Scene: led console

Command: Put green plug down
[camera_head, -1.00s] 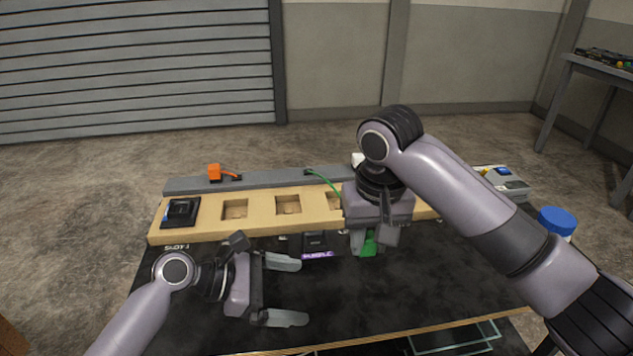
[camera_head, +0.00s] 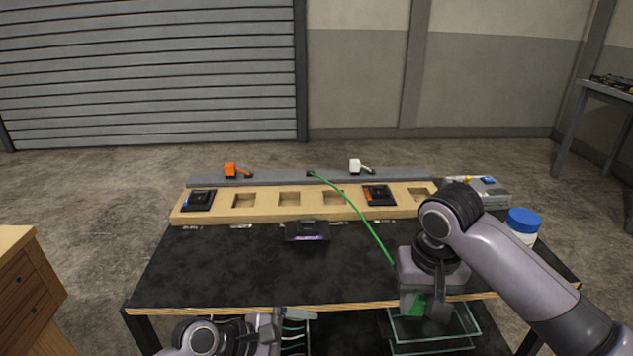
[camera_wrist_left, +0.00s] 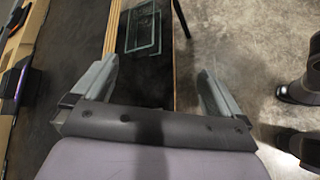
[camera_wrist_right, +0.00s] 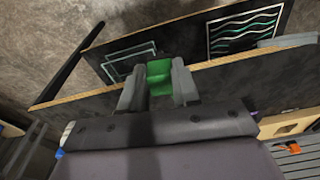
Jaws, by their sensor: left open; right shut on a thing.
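The green plug (camera_wrist_right: 159,77) is between the fingers of my right gripper (camera_wrist_right: 158,85), which is shut on it. In the head view the plug (camera_head: 417,304) shows low under my right gripper (camera_head: 427,306), near the table's front edge. Its green cable (camera_head: 358,215) runs back over the table to the grey rail (camera_head: 280,178). My left gripper (camera_wrist_left: 160,85) is open and empty. In the head view it is at the bottom edge, in front of the table, and only partly shown.
A glass-walled tray (camera_head: 470,342) is below the table's front edge, under my right gripper. A dark purple-labelled module (camera_head: 307,231) lies on the black tabletop (camera_head: 220,270). The wooden slot board (camera_head: 216,215) spans the back. A blue-lidded jar (camera_head: 524,220) stands at right.

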